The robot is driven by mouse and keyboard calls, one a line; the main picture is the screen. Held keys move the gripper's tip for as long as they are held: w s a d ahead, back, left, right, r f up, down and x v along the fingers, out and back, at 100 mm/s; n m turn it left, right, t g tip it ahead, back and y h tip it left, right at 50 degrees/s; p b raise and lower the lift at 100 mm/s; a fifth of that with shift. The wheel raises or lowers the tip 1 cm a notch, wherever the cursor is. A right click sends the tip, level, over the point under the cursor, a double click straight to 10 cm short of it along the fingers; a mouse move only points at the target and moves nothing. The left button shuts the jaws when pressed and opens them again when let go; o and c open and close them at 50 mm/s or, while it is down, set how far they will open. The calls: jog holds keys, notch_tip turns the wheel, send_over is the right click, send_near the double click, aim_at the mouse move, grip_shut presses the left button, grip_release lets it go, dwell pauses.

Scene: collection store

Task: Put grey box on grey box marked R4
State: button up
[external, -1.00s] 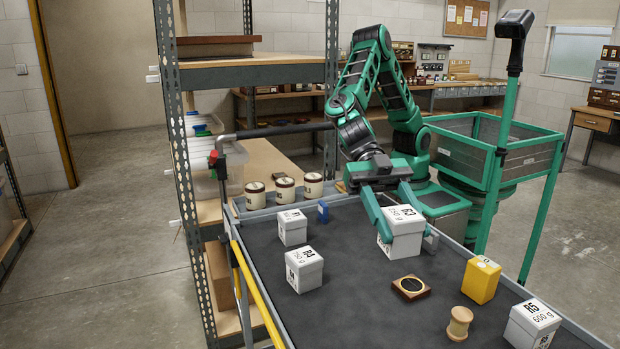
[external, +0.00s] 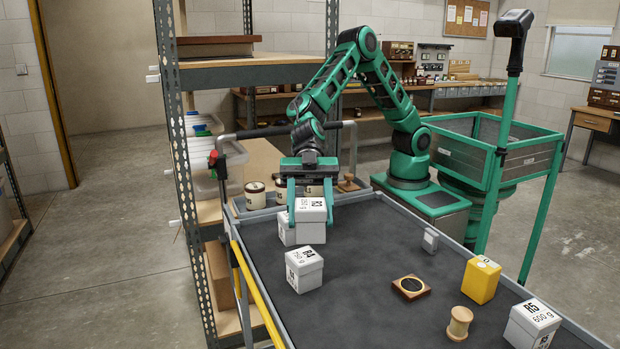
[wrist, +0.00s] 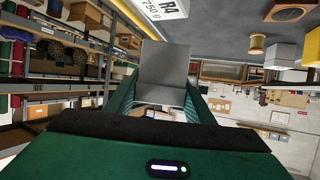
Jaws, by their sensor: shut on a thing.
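My gripper (external: 310,205) is shut on a light grey box (external: 311,234), whose lid read R3 earlier. It holds the box behind the grey box marked R4 (external: 304,271), which stands on the dark cart top. In the wrist view, the held box (wrist: 165,65) shows plain grey faces between the green fingers (wrist: 163,100). The lid of the R4 box (wrist: 165,8) shows at the top edge of that view, partly cut off. I cannot tell the exact height of the held box.
A yellow box (external: 481,280), a wooden spool (external: 459,323), a brown framed piece (external: 410,288), a small grey item (external: 430,239) and a box marked R5 (external: 532,325) stand to the right. The middle of the cart is clear.

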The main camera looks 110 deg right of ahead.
aim_at(303, 231)
jog(key=shift+w+d+f, duration=0.5)
jog(key=shift+w+f, duration=0.1)
jog(key=shift+w, duration=0.05)
jog(key=shift+f, duration=1.85)
jog(key=shift+f, duration=0.1)
jog(key=o, duration=1.3)
jog(key=shift+o, duration=0.2)
jog(key=shift+s+d, duration=0.1)
jog(key=shift+d, duration=0.05)
jog(key=v, duration=1.1)
jog(key=shift+d+r, duration=0.25)
jog(key=shift+s, duration=0.1)
